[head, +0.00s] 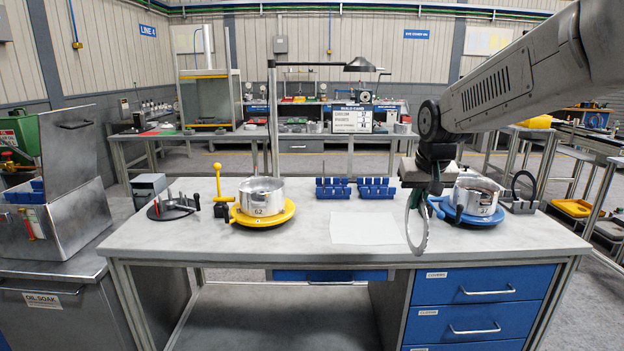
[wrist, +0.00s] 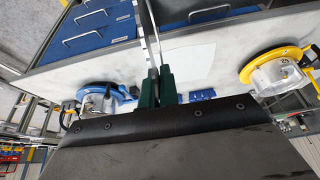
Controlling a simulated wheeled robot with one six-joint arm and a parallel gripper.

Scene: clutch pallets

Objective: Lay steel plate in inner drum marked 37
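My gripper (head: 424,186) is shut on a thin toothed steel plate (head: 416,232), a ring hanging upright near the table's front edge, left of the blue stand. In the wrist view, the dark green fingers (wrist: 157,84) pinch the plate (wrist: 147,30), seen nearly edge-on. The drum marked 37 (head: 478,197) is a silver open-topped drum on a round blue stand (head: 470,218); my gripper partly covers the stand's left side. In the wrist view, this drum (wrist: 96,104) is at the left. The inside of the drum is hard to make out.
Another silver drum, marked 62 (head: 262,197), sits on a yellow stand (head: 285,216) at left. Blue racks (head: 334,190) stand at the table's back middle. A white sheet (head: 364,229) lies flat. A black ring on a stand (head: 523,194) is right of drum 37.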

